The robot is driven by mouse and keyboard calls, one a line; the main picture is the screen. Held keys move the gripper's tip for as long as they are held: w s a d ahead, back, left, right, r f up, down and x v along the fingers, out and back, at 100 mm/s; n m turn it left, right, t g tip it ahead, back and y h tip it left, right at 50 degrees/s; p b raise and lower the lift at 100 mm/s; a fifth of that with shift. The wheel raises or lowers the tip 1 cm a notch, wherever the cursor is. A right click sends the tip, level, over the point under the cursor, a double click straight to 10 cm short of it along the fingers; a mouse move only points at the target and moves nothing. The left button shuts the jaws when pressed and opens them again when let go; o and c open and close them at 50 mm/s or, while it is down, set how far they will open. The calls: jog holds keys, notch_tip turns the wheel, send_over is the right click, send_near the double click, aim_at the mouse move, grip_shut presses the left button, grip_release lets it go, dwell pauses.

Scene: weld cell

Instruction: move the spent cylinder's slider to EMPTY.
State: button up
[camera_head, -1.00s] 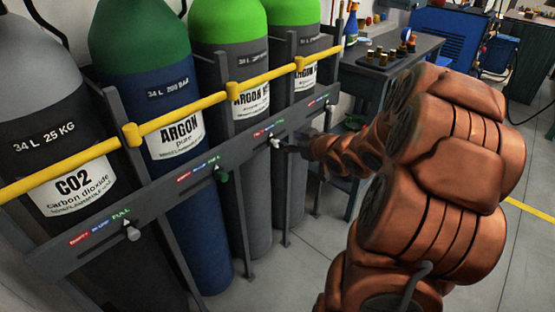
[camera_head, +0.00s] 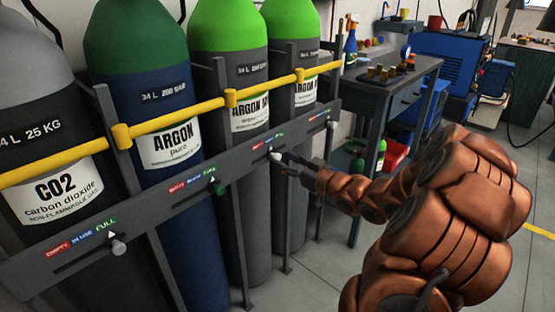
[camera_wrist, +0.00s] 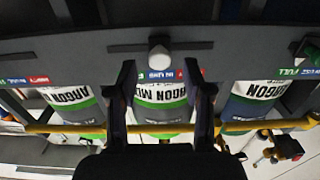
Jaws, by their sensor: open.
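A dark rail (camera_head: 150,207) runs in front of the gas cylinders, with a slot, a slider knob and red, blue and green EMPTY, IN USE and FULL labels for each. My gripper (camera_head: 284,157) is open at the slider knob (camera_head: 275,155) of the third cylinder (camera_head: 230,50), an argon one with a bright green top. In the upside-down wrist view that pale knob (camera_wrist: 159,57) sits in its slot by the blue IN USE label (camera_wrist: 160,76). It lies between the lines of my two spread fingers (camera_wrist: 160,78), near their tips; contact cannot be told.
Other knobs stand on the rail for CO2 (camera_head: 118,247), pure argon (camera_head: 217,187) and the far cylinder (camera_head: 331,124). A yellow bar (camera_head: 190,112) crosses above the rail. A dark workbench (camera_head: 385,85) stands behind at right. Open floor (camera_head: 310,270) lies below.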

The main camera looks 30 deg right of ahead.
aim_at(279, 158)
jog(key=shift+b+x, duration=0.35)
jog(key=shift+x, duration=1.55)
grip_shut()
